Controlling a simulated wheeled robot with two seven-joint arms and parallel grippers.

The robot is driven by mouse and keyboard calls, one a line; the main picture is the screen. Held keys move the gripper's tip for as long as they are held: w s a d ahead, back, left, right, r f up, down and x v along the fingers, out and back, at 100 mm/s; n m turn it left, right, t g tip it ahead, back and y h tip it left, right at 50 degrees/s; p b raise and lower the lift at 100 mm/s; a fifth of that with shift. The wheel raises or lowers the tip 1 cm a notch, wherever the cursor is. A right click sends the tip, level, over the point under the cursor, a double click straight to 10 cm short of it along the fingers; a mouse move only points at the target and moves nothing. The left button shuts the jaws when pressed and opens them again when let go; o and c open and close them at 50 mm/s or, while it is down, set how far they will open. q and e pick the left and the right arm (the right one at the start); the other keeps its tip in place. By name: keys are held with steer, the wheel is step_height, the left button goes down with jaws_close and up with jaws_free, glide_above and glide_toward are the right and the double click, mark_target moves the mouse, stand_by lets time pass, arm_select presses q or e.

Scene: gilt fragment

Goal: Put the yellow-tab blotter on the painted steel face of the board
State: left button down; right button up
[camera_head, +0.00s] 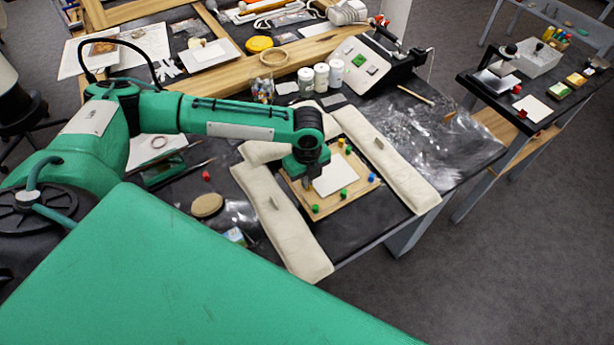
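The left arm reaches in from the left, and my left gripper (308,181) points down over the left part of a wooden panel (325,207). A white sheet (336,178) lies on the panel with small green, yellow and blue pieces around it. The gripper's fingers are small and dark, and I cannot tell whether they hold anything. A pale tilted board (348,56) with a green piece (358,60) and a grey piece on it stands at the back of the table. I cannot make out for sure which thing is the yellow-tab blotter. My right gripper is out of view.
Long cream cushions (290,235) flank the panel on the left and right (392,165). White jars (321,76) and a glass of brushes (262,88) stand behind. Clear film (420,125) covers the table's right part. A side table (500,108) at right holds small blocks.

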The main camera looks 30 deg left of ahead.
arm_select(q)
steer(key=c, duration=1.6)
jaws_free()
step_height(320, 180, up, 14)
steer(key=shift+f+b, duration=0.15)
steer(key=shift+b, duration=0.95)
